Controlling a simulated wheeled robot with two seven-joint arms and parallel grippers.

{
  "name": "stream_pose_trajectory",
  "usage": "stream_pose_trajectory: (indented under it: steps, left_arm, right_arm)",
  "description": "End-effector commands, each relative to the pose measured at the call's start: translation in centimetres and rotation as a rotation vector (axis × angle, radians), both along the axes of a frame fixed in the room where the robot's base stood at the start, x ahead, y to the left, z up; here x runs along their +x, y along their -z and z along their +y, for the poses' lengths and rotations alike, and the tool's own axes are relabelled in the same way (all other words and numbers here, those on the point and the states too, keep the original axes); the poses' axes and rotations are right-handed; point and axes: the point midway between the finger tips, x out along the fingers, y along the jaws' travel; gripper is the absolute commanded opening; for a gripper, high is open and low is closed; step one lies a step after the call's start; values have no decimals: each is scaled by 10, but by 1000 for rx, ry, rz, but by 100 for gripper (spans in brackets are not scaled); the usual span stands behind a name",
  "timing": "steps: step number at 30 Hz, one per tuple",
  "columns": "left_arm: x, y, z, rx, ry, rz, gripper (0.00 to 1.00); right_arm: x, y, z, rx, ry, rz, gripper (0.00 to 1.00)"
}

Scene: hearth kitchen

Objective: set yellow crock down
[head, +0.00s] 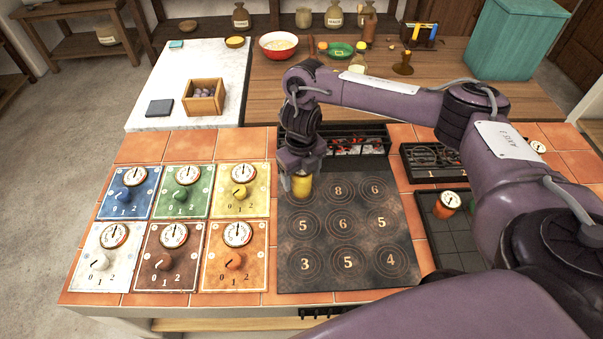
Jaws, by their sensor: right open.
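The yellow crock (302,186) stands at the back left spot of the dark hob plate (345,277), which has numbered rings. It looks upright; its top is partly hidden by my right gripper. My right gripper (300,172) points down right over the crock, with its jaws open around or just above the crock's top; I cannot tell if they touch it. My left gripper is not in view.
Coloured dial panels (183,190) lie left of the hob plate. A dark tray (450,232) with a small dial-topped pot (447,204) is at the right. Black racks (357,143) stand behind. A wooden box (204,97) sits on the white slab (222,60).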

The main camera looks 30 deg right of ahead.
Motion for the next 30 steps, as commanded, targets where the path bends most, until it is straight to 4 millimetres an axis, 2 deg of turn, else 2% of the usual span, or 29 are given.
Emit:
stream_pose_trajectory:
  steps: [7, 21, 25, 30]
  left_arm:
    - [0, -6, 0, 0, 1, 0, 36]
    - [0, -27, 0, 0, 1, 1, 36]
    - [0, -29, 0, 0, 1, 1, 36]
    - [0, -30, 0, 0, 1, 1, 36]
  right_arm:
    - [1, -11, 0, -2, -1, -3, 70]
    - [1, -99, 0, -2, -2, -4, 70]
    - [1, -114, 0, -1, -1, -4, 70]
    - [1, -123, 0, -1, 0, -1, 70]
